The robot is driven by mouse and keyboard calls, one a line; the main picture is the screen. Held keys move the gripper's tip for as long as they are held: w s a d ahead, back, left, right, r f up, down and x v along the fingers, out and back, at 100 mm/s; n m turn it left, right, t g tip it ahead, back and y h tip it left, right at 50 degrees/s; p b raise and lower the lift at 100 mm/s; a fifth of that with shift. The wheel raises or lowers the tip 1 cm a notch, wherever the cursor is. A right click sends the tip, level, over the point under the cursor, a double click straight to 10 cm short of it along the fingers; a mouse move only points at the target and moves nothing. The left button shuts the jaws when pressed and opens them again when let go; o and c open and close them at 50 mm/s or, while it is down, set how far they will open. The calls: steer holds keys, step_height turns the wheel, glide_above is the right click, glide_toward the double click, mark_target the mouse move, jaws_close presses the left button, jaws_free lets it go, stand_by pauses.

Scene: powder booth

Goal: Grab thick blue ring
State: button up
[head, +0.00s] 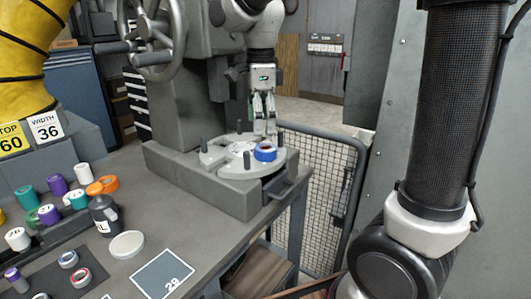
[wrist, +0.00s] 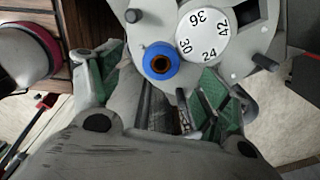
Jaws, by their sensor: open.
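The thick blue ring (head: 265,152) lies on the right part of a light grey round plate (head: 215,158) with dark upright pegs, on the machine's base. My gripper (head: 263,110) points down just above and behind the ring in the head view. In the wrist view its green-padded fingers (wrist: 160,95) are spread apart and empty, with the ring ahead, between their lines. I see no contact with the ring.
A white numbered dial (wrist: 208,33) sits right beside the ring on the plate. Dark pegs (head: 239,126) stand around it. A mesh gate (head: 320,180) is to the right. Rolls, a dark bottle (head: 104,214) and a white disc (head: 127,245) occupy the bench at left.

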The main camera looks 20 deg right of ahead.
mark_target(265, 145)
steer(key=f, duration=0.5)
steer(key=d+f, duration=0.1)
steer(key=f, duration=0.1)
steer(key=shift+w+d+f, duration=0.1)
steer(key=shift+w+f, duration=0.05)
steer(key=shift+f, duration=0.1)
steer(key=shift+c, duration=0.4)
steer(key=c, duration=1.2)
